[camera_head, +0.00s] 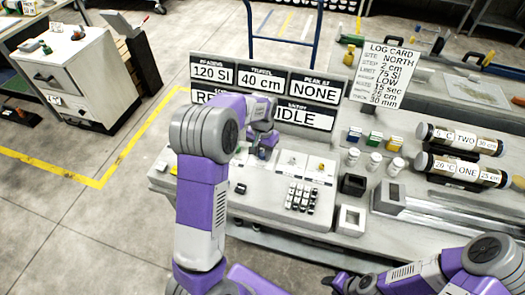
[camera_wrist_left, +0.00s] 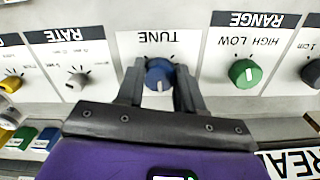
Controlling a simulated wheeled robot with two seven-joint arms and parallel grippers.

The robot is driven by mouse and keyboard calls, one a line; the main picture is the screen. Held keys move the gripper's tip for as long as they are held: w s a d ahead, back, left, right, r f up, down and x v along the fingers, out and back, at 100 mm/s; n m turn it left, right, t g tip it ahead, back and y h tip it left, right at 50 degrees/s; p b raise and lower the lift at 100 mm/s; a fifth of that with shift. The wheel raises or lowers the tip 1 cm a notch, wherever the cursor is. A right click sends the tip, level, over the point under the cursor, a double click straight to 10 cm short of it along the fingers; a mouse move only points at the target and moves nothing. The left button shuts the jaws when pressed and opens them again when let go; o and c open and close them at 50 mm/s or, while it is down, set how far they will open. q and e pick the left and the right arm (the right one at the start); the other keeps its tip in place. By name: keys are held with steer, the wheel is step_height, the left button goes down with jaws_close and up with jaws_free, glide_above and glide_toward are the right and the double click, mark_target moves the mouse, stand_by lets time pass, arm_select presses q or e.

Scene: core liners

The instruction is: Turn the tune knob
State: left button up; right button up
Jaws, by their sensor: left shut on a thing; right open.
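The tune knob (camera_wrist_left: 158,72) is round and blue with a white pointer mark, on a white panel labelled TUNE, which appears upside down in the left wrist view. My left gripper (camera_wrist_left: 159,88) has one finger on each side of this knob and is shut on it. In the head view my left gripper (camera_head: 262,151) reaches down to the console (camera_head: 265,206), and my arm hides part of the panel. My right gripper (camera_head: 336,284) is open and empty at the bottom, in front of the bench.
A green range knob (camera_wrist_left: 245,73) and a grey rate knob (camera_wrist_left: 77,80) flank the tune knob. Display boards (camera_head: 314,89) stand behind the console. A log card (camera_head: 386,75), small jars (camera_head: 374,161) and labelled core tubes (camera_head: 458,139) occupy the bench to the right.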

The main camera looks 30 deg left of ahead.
arm_select(q)
steer(key=n+p, duration=0.1)
steer(key=n, duration=0.1)
steer(key=shift+r+n+p, duration=0.15)
steer(key=shift+n+p, duration=0.2)
steer(key=shift+n, duration=0.05)
steer(key=n+p, duration=0.2)
steer(key=n, duration=0.1)
steer(key=shift+d+n, duration=0.1)
steer(key=shift+n, duration=0.2)
steer(key=n+p, duration=0.1)
steer(key=n, duration=0.2)
steer(key=shift+w+n+p, duration=0.1)
steer(key=shift+n+p, duration=0.2)
steer(key=shift+p, duration=0.1)
steer(key=shift+n+p, duration=0.75)
steer(key=shift+n, duration=0.75)
steer(key=o, duration=1)
steer(key=shift+o, duration=0.2)
